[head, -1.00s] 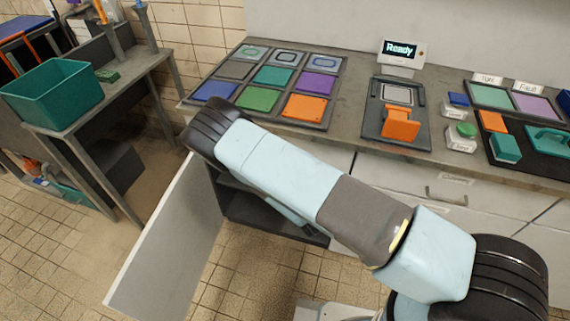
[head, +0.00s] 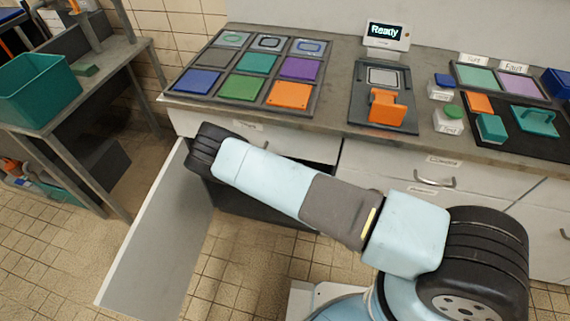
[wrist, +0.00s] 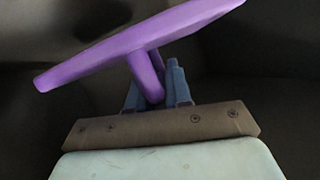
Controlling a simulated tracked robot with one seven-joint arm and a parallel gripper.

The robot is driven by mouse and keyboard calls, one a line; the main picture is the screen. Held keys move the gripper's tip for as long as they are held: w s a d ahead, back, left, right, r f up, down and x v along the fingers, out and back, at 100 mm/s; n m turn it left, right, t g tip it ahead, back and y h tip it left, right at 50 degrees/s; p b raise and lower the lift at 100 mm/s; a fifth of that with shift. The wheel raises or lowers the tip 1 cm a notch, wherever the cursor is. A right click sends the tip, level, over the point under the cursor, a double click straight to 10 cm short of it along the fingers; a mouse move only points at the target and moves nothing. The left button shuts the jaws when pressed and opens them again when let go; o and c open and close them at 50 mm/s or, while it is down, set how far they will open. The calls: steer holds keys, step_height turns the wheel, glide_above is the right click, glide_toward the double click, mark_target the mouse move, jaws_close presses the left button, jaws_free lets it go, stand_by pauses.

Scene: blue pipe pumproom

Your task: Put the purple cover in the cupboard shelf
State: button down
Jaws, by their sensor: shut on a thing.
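The purple cover (wrist: 135,42) fills the upper part of the wrist view, a flat plate with a stem under it, tilted with its right side higher. My gripper (wrist: 160,88) is shut on the stem of the cover. The surroundings in the wrist view are dark. In the head view the gripper and cover are hidden behind my arm. The cupboard under the counter stands open, its white door (head: 160,235) swung out to the left. Its dark inside (head: 262,208) shows partly behind my arm, so the shelf and the cover's contact with it cannot be made out.
On the counter lie a tray of coloured squares (head: 205,102), an orange-handled piece (head: 387,107) on a dark plate, a "Ready" display (head: 388,36) and a teal handled cover (head: 537,121). A teal bin (head: 38,90) stands on the left table. Drawers (head: 450,172) lie right of the opening.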

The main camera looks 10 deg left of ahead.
steer(key=shift+w+a+f, duration=0.25)
steer(key=shift+w+f, duration=0.7)
steer(key=shift+f, duration=1.7)
steer(key=c, duration=1)
jaws_free()
steer(key=shift+c, duration=0.2)
steer(key=v, duration=1.2)
